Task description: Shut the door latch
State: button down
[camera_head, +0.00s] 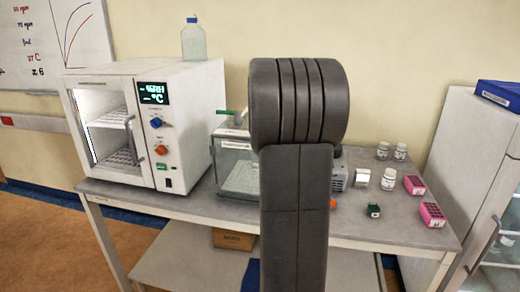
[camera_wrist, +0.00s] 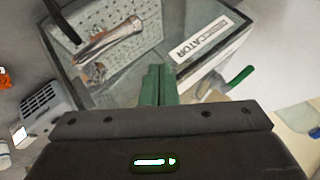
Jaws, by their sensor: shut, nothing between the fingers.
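A clear-walled desiccator box (camera_head: 240,172) stands on the bench behind my arm, which hides its right part. In the wrist view the desiccator (camera_wrist: 185,65) fills the upper middle, with its label, a perforated plate and a shiny metal piece (camera_wrist: 108,40). A green lever (camera_wrist: 240,77) sticks out at its right side; I cannot tell for sure whether it is the door latch. My gripper (camera_wrist: 157,72) has its green fingers shut and empty over the box, left of the lever. Contact with the box cannot be told. The head view hides my gripper behind my arm.
A white incubator (camera_head: 196,100) with a glass door stands at the left, a bottle (camera_head: 193,42) on top. Small jars (camera_head: 389,179) and pink racks (camera_head: 431,214) lie at the right of the bench (camera_head: 210,208). A white cabinet (camera_head: 462,150) stands at the far right.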

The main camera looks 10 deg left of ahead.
jog(key=s+r+b, duration=0.1)
jog(key=s+r, duration=0.4)
jog(key=r, duration=0.3)
jog(key=shift+s+b, duration=0.3)
jog(key=shift+b, duration=0.05)
jog(key=shift+a, duration=0.1)
